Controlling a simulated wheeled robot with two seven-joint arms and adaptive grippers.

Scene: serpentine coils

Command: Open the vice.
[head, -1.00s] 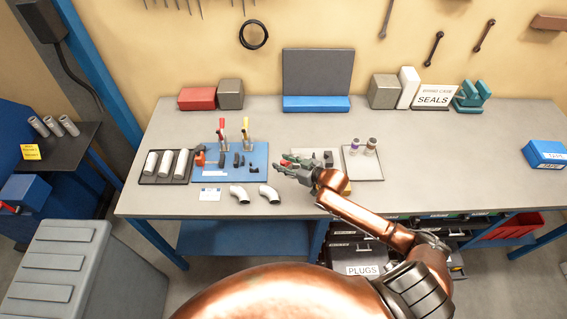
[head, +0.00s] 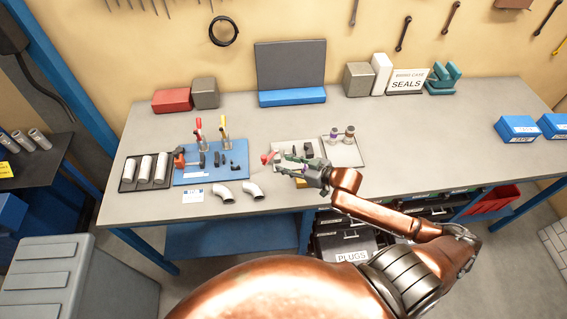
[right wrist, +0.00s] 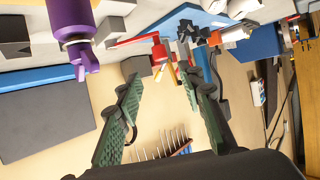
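The likeliest is the pale plate (head: 282,146) with dark blocks and a red handle (head: 267,158), partly hidden by my right gripper. In the right wrist view, a red bar (right wrist: 133,41) shows beyond the fingers. An orange and black clamp-like part (head: 180,158) stands on the blue mat (head: 205,178). My right gripper (head: 285,165) hangs at the front of the plate. Its green-padded fingers (right wrist: 160,100) are apart with nothing held between them; contact with the handle cannot be told. My left gripper is not in view.
Red- and yellow-handled clamps (head: 198,125) rise from the mat. A tray (head: 352,157) with purple- and brown-topped parts stands right of my gripper. Two pipe elbows (head: 252,189) lie in front.

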